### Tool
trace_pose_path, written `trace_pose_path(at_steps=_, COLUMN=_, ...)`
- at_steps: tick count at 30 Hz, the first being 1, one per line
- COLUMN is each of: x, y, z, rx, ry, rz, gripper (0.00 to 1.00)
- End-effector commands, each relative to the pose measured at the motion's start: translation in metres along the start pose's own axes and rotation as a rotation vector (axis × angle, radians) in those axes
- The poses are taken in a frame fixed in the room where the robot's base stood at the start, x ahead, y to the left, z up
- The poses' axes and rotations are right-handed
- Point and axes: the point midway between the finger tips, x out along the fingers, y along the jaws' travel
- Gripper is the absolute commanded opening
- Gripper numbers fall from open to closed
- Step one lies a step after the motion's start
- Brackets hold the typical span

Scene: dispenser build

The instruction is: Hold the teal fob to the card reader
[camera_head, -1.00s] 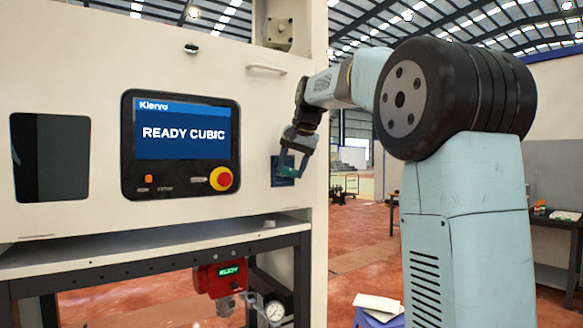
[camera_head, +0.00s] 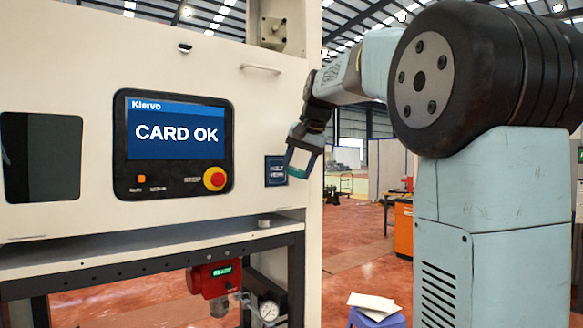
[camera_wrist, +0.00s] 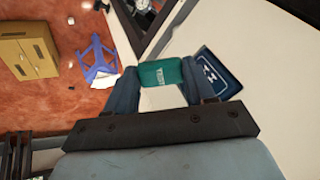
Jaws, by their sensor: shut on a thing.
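The teal fob (camera_wrist: 161,74) is held between the two fingers of my gripper (camera_wrist: 162,84) in the wrist view. In the head view, my gripper (camera_head: 298,170) is at the right side of the machine's front, with the fob (camera_head: 296,173) at its tip. The dark blue card reader (camera_head: 275,171) is on the cream panel, just left of the fob in the head view. It also shows beside the right finger in the wrist view (camera_wrist: 216,72). The fob is apart from the reader. The machine's screen (camera_head: 176,131) reads "CARD OK".
A red and yellow stop button (camera_head: 215,179) sits below the screen. A metal handle (camera_head: 261,68) juts out above the reader. A red device (camera_head: 214,277) and a gauge (camera_head: 269,310) are under the shelf. A blue stool (camera_head: 375,317) with papers stands on the floor.

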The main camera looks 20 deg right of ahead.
Motion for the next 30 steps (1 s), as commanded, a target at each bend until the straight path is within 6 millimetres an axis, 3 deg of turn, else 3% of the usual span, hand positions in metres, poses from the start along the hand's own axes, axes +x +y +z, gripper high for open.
trace_pose_path(at_steps=15, x=-0.019, y=0.024, z=0.024, rx=0.001, ry=0.0, rz=0.0, gripper=0.17)
trace_pose_path(at_steps=30, x=-0.02, y=0.026, z=0.026, rx=0.0, ry=0.0, rz=0.0, gripper=0.17)
